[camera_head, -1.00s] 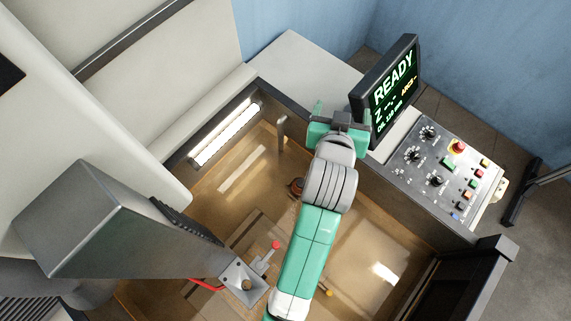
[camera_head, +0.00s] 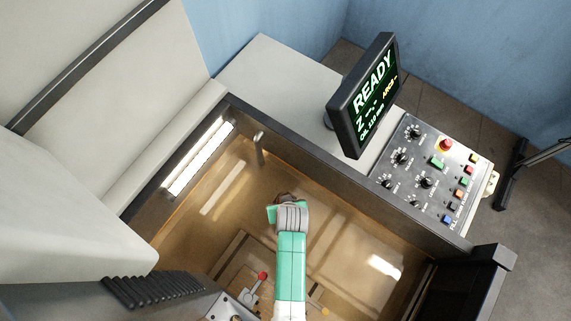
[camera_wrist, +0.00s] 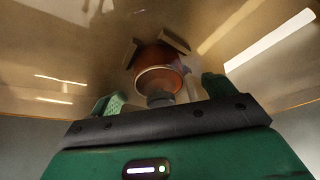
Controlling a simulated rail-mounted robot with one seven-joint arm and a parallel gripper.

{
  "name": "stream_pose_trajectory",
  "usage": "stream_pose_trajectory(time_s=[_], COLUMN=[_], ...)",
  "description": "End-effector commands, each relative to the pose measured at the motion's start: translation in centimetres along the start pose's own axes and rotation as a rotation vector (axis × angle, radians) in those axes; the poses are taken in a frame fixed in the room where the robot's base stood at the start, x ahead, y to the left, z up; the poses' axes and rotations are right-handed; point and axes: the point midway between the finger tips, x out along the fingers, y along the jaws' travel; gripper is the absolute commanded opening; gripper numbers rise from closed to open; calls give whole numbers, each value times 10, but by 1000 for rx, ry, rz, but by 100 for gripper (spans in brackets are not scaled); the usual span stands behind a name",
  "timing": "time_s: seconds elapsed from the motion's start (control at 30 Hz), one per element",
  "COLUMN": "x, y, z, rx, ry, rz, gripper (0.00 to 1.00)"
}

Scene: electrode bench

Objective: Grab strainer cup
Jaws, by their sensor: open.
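A round copper-brown cup (camera_wrist: 160,62), which looks like the strainer cup, shows in the wrist view with its pale rim toward the camera. A small dark grey round part (camera_wrist: 160,99) shows just below the rim. My gripper (camera_wrist: 163,88) is open, its two green fingers apart at left and right of the cup. The cup appears just beyond or between the fingertips; I cannot tell how deep, and see no contact. In the head view my gripper (camera_head: 272,213) is low inside the tank, and a small brown part of the cup (camera_head: 287,197) shows behind it, mostly hidden.
The tank (camera_head: 340,176) has dark raised rims around my arm. A metal post (camera_head: 260,149) stands near its back corner. A fixture with a red knob (camera_head: 262,276) is left of my arm. A READY screen (camera_head: 365,97) and control panel (camera_head: 430,172) stand beyond the right rim.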

Motion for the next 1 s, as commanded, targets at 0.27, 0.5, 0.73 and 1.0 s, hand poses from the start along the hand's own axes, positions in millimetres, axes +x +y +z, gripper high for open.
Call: stream_pose_trajectory(time_s=[0.27, 0.5, 0.73, 1.0], x=[36, 37, 37, 35], y=[3, 3, 3, 3], z=[-4, -4, -4, -5], rx=[1, 1, 1, 1], ry=[0, 1, 1, 2], rz=[0, 0, 0, 1], gripper=[81, 77, 32, 28])
